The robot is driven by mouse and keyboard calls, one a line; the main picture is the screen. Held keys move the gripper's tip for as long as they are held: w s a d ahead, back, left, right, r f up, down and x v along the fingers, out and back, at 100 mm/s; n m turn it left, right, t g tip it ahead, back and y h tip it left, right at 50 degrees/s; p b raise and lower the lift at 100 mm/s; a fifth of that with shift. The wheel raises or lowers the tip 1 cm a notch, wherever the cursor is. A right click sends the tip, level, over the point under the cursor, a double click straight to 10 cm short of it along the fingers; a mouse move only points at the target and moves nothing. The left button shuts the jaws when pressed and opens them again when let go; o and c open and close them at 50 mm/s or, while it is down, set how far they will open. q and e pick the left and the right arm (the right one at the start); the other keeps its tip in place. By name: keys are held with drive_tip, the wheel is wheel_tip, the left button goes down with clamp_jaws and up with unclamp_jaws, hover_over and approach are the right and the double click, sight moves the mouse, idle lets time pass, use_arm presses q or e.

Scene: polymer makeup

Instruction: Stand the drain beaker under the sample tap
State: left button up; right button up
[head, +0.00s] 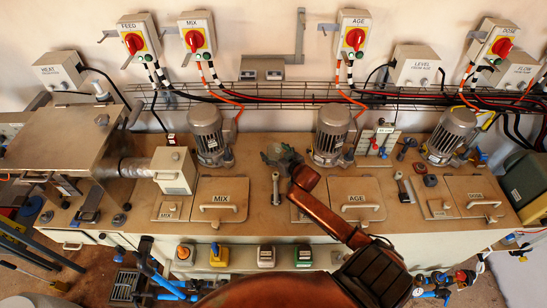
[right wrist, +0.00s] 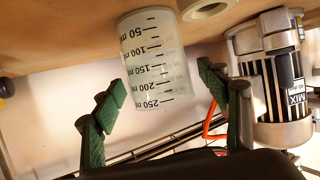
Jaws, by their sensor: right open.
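The drain beaker (right wrist: 152,62) is a pale translucent cup with black volume marks up to 250 ml, seen in the right wrist view. Its base end is against the tan worktop at the top of that picture. My right gripper (right wrist: 160,98) is open, with one green finger on each side of the beaker and visible gaps between. I cannot make out the sample tap for certain. My left gripper is not in view.
A MIX hatch (head: 217,199) lies left of my right gripper and an AGE hatch (head: 356,197) right of it. An upright metal lever (head: 276,188) stands close by on the left. Grey motors (head: 208,135) line the back, below a wire cable tray (head: 270,98).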

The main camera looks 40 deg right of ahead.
drive_tip(key=shift+w, duration=0.15)
drive_tip(key=shift+f, duration=0.1)
drive_tip(key=c, duration=1.1)
drive_tip(key=shift+c, duration=1.4)
drive_tip(key=shift+w+r, duration=0.1)
drive_tip(key=shift+r, duration=0.5)
wheel_tip(320, 180, up, 2)
drive_tip(key=shift+r, duration=0.25)
drive_tip(key=s+a+r+p, duration=0.2)
drive_tip(key=s+a+r, duration=0.7)
drive_tip(key=a, duration=0.2)
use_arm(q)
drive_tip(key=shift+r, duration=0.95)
use_arm(e)
drive_tip(key=s+a+r+n+y, duration=0.1)
drive_tip(key=a+r+n+y, duration=0.1)
drive_tip(key=a, duration=1.8)
drive_tip(key=shift+s+r, duration=0.15)
drive_tip(key=shift+r, duration=0.45)
